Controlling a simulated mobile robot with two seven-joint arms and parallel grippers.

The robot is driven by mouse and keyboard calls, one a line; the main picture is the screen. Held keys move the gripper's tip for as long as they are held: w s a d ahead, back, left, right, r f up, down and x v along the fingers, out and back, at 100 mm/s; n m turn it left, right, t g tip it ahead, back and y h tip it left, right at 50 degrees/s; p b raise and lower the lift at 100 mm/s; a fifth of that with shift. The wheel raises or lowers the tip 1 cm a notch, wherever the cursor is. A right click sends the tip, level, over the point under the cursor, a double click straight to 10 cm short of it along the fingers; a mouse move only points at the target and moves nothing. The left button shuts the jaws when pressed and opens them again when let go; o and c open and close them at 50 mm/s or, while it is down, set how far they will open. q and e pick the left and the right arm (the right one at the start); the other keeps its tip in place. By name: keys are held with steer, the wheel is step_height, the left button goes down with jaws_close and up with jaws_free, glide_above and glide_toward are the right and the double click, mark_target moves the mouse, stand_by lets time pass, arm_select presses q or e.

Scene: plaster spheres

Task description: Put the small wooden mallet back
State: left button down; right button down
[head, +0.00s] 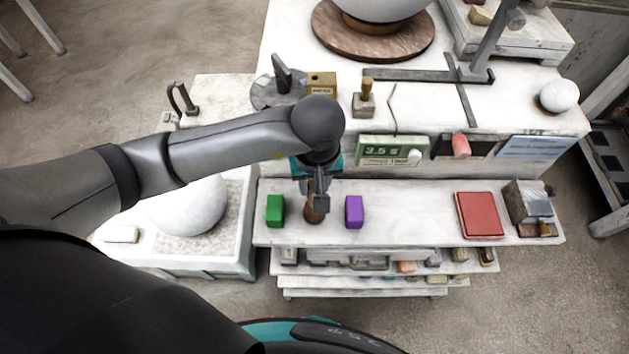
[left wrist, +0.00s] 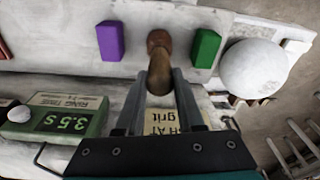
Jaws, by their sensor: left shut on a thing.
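The small wooden mallet (head: 313,213) is a brown piece between a green block (head: 275,211) and a purple block (head: 354,212) on the white lower shelf (head: 415,215). My left gripper (head: 319,198) is over it from above, shut on it, and hides part of it. In the left wrist view the mallet's rounded brown end (left wrist: 159,42) shows between the fingers (left wrist: 160,82), with the purple block (left wrist: 110,40) and green block (left wrist: 206,48) apart on either side. I cannot tell whether the mallet touches the shelf. My right gripper is not in view.
A timer reading 3.5 s (head: 393,150) stands behind the shelf. A red pad (head: 479,214) and a grey block (head: 530,203) lie to the right. A large white sphere (head: 188,207) is at left. The shelf between purple block and red pad is clear.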

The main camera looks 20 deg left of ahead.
arm_select(q)
steer(key=shift+f, duration=0.15)
steer(key=c, duration=0.5)
jaws_free()
steer(key=r, duration=0.4)
steer(key=s+r+b, duration=0.1)
steer(key=r, duration=0.7)
steer(key=shift+s+d+r, duration=0.2)
steer(key=shift+d, duration=0.15)
